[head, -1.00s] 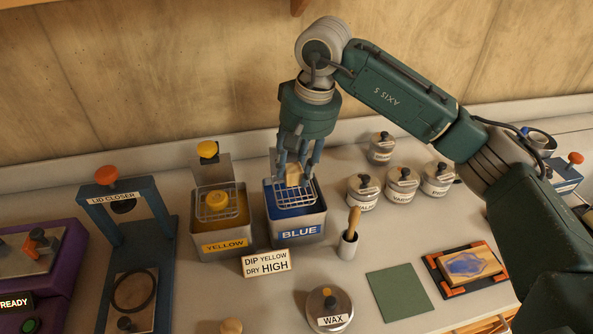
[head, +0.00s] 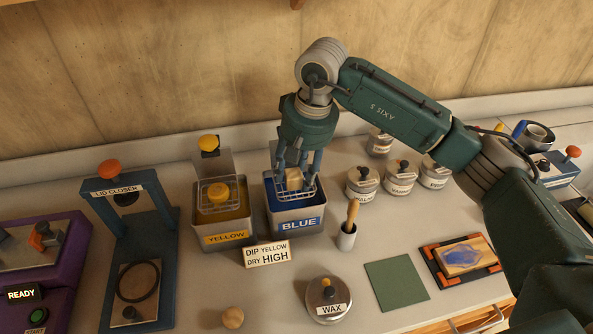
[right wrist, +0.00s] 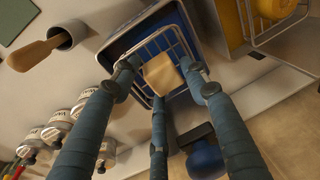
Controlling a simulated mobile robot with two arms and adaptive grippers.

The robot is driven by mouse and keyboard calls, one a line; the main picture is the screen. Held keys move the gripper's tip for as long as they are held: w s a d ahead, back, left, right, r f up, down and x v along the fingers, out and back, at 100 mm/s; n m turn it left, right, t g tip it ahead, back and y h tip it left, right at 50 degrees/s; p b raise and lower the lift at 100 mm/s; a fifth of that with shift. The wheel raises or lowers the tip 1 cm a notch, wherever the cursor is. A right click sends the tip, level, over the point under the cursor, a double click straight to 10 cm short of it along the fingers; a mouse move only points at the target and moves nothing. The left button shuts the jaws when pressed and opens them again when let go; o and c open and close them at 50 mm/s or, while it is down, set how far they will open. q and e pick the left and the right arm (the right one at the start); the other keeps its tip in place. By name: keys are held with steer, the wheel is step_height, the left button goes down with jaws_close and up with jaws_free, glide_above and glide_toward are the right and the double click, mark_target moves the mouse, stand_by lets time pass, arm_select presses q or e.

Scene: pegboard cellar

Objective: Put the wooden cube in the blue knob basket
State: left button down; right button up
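The pale wooden cube (head: 294,180) sits in the wire basket (head: 311,194) over the blue tank (head: 297,226). In the right wrist view the cube (right wrist: 160,74) is inside the basket wires (right wrist: 181,47), and a blue knob (right wrist: 205,158) shows beside the fingers. My right gripper (head: 296,172) points down into the basket with its three fingers around the cube. Its fingertips (right wrist: 160,82) look spread, with small gaps beside the cube. The fingers partly hide the basket and its holder. My left gripper is not in view.
A yellow tank (head: 226,238) with its own basket and yellow knob (head: 208,142) stands just left. A sign (head: 267,254), a brush cup (head: 346,237) and a wax jar (head: 328,300) stand in front. Several lidded jars (head: 398,178) are to the right.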

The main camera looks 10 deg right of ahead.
steer(key=shift+r+p, duration=0.3)
steer(key=shift+p, duration=0.05)
step_height(320, 180, up, 12)
steer(key=s+d+b, duration=0.1)
steer(key=b, duration=0.2)
steer(key=shift+s+d+f, duration=0.2)
steer(key=shift+s+d, duration=0.05)
